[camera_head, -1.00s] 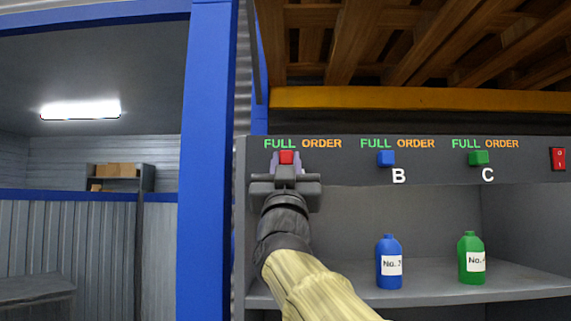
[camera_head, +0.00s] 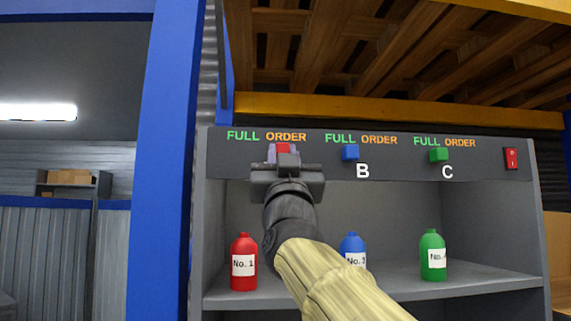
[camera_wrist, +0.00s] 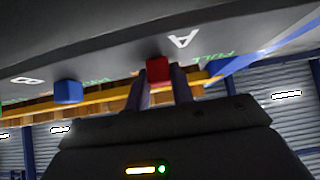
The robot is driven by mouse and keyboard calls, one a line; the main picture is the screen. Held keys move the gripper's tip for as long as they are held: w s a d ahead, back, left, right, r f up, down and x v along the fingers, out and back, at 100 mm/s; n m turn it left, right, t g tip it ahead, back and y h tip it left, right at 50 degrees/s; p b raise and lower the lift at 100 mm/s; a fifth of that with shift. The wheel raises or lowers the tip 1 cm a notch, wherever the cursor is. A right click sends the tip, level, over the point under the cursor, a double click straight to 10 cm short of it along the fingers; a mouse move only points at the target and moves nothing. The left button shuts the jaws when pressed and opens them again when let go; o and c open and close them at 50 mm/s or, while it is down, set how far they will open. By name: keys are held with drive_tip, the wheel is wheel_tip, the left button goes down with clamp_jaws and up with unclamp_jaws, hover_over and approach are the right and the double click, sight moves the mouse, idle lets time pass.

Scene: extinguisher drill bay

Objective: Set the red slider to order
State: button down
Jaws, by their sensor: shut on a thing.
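The red slider (camera_head: 283,148) sits on the grey panel under the orange word ORDER, to the right of the green word FULL. My gripper (camera_head: 284,156) is shut on it, a finger on each side. In the wrist view the red slider (camera_wrist: 157,70) shows between the two fingertips (camera_wrist: 159,84), near the white letter A. My gripper hides the panel just below the slider in the head view.
A blue slider (camera_head: 350,152) and a green slider (camera_head: 438,154) sit to the right, each nearer its FULL label. A red switch (camera_head: 511,158) is at the panel's right. Red (camera_head: 243,264), blue (camera_head: 352,247) and green (camera_head: 432,256) bottles stand on the shelf below.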

drive_tip(key=shift+d+r, duration=0.1)
drive_tip(key=shift+d, duration=0.1)
drive_tip(key=c, duration=1.6)
unclamp_jaws()
drive_tip(key=o, duration=0.4)
drive_tip(key=shift+d, duration=0.2)
drive_tip(key=shift+a, duration=0.2)
drive_tip(key=b+v, duration=1.2)
drive_tip(key=v, duration=0.5)
drive_tip(key=shift+d, duration=0.2)
